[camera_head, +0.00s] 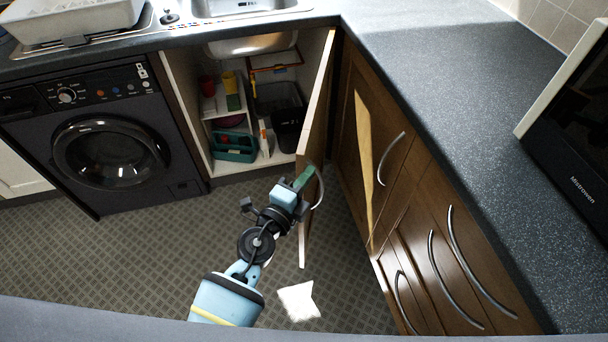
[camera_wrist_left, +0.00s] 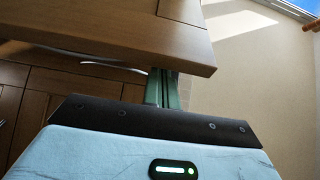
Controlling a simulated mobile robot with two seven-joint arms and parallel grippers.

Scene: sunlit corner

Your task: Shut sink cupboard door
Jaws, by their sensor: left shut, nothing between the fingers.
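The sink cupboard door (camera_head: 317,115) stands wide open, jutting out from the cupboard (camera_head: 205,130) below the sink. A curved metal handle (camera_head: 319,188) shows on its right side. My left gripper (camera_head: 304,178) is shut and empty, at the door's edge close to the handle. In the left wrist view the green fingers (camera_wrist_left: 164,88) reach up by the lower edge of a wooden panel (camera_wrist_left: 110,32), which hides their tips. I cannot tell whether they touch it. My right gripper is not in view.
Cups, a green caddy (camera_head: 234,147) and a dark bin (camera_head: 284,115) sit inside the cupboard. A washing machine (camera_head: 105,150) stands left. Wooden units with handles (camera_head: 390,158) stand right, close to the door. A bright patch (camera_head: 299,301) shows on the floor.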

